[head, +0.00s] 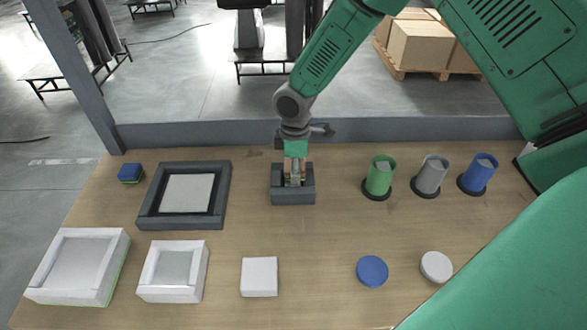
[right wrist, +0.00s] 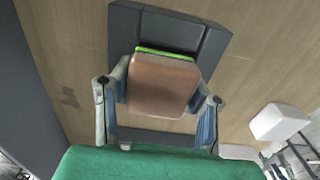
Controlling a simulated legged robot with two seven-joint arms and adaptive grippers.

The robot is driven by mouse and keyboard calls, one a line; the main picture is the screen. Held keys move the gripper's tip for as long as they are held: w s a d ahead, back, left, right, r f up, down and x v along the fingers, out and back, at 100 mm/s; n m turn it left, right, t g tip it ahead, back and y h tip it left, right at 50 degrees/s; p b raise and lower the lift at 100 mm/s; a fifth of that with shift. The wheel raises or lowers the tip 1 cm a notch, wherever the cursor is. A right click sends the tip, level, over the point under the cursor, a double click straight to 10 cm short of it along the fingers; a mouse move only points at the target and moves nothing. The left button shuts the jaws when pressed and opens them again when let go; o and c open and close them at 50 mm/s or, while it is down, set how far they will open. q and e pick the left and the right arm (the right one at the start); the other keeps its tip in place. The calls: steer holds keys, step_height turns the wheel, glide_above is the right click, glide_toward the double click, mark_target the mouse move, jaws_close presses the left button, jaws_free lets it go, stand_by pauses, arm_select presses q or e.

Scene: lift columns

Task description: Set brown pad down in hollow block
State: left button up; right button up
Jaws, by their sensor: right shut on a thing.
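The hollow block (head: 293,197) is a dark grey square frame on the wooden table, near the middle of the head view. It also shows in the right wrist view (right wrist: 168,30). My right gripper (head: 295,176) points down at the block, with its fingers at the opening. In the right wrist view my right gripper (right wrist: 160,98) is shut on the brown pad (right wrist: 160,84), one finger at each side. A green edge shows along the pad's far side. The pad is over or in the opening; its exact depth is hidden. My left gripper is not in view.
A larger dark frame (head: 148,213) with a pale centre lies left of the block. Green (head: 379,180), grey (head: 430,178) and blue (head: 477,178) cylinders stand to the right. White blocks (head: 260,276) and round lids (head: 372,271) lie in front. A grey ledge (head: 200,134) runs behind.

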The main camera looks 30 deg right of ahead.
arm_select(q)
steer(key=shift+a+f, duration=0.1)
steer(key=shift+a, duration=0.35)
arm_select(e)
steer(key=shift+a+r, duration=0.1)
steer(key=shift+a, duration=0.3)
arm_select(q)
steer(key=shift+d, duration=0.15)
arm_select(e)
steer(key=shift+d, duration=0.15)
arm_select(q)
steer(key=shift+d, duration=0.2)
arm_select(e)
steer(key=shift+d+f, duration=0.3)
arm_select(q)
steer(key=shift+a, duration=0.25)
arm_select(e)
steer(key=shift+a, duration=0.2)
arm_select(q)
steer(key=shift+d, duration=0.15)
arm_select(e)
steer(key=shift+d, duration=0.15)
steer(key=o, duration=1.2)
